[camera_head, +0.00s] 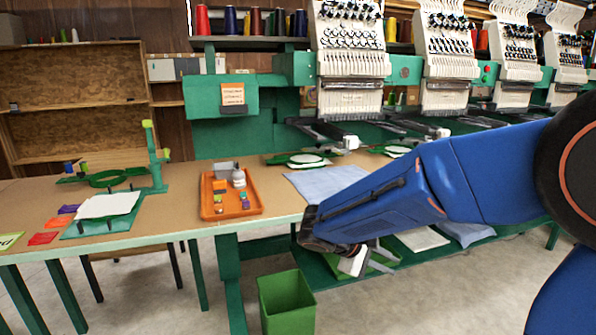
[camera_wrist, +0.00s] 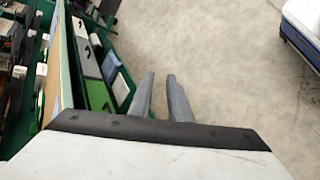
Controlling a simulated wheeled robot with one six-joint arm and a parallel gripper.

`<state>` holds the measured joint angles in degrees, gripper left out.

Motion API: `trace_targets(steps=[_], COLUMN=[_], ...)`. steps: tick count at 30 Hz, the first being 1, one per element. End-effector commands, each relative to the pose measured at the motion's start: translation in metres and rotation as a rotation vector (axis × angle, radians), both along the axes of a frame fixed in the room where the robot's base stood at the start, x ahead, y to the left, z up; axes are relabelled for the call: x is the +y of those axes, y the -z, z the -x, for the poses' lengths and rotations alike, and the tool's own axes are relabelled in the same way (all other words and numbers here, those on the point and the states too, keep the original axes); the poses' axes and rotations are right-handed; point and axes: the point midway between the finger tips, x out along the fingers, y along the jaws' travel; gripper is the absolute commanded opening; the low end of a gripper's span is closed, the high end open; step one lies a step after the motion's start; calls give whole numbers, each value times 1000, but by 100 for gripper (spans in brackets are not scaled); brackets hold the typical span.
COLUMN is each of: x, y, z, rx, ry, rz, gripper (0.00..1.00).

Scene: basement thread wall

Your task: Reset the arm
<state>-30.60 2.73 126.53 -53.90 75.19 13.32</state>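My blue arm (camera_head: 425,185) reaches in from the right edge in the head view. My gripper (camera_head: 391,261) hangs at its end, just in front of the long table and below the tabletop level. In the wrist view my gripper (camera_wrist: 160,84) shows two grey fingers with a narrow gap between them. Nothing is held between them, and bare floor lies beyond.
The table (camera_head: 265,210) bears an orange tray (camera_head: 258,208) with small items, a light blue cloth (camera_head: 325,182) and a green hoop stand (camera_head: 153,160). White embroidery machines (camera_head: 352,60) stand behind. A green bin (camera_head: 287,305) is on the floor.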

Motion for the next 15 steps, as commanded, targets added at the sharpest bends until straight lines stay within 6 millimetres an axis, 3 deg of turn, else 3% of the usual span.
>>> trace_targets(steps=[1,6,15], x=[-13,-41,-69], y=[-4,-9,-12], z=[13,54,124], rx=[-5,-12,-63], ry=[33,126,268], rz=[-42,-185,-439], gripper=[17,17,17])
